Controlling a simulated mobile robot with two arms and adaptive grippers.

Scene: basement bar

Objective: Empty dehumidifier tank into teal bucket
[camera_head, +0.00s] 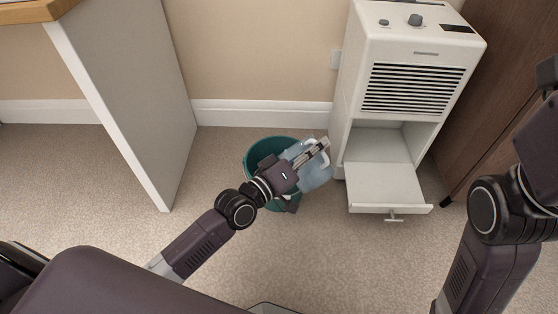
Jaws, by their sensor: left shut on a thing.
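The teal bucket (254,155) stands on the carpet to the left of the dehumidifier (347,100), partly covered by my left arm. The dehumidifier is a white cabinet with an empty lower bay and its front flap (383,182) folded down. My left gripper (322,147) is shut on the pale blue, see-through tank (315,174). The tank overlaps the right side of the bucket in the picture and looks tilted. The gripper and wrist hide part of it, and I cannot tell whether water is in it or flowing. My right arm comes in at the right; its fingers are out of the picture.
A grey-white panel (125,90) under a wooden top (25,12) stands at the left. A brown wooden cabinet (500,100) stands right of the dehumidifier. The wall with a white baseboard (260,113) is behind the bucket. The carpet (340,265) in front is clear.

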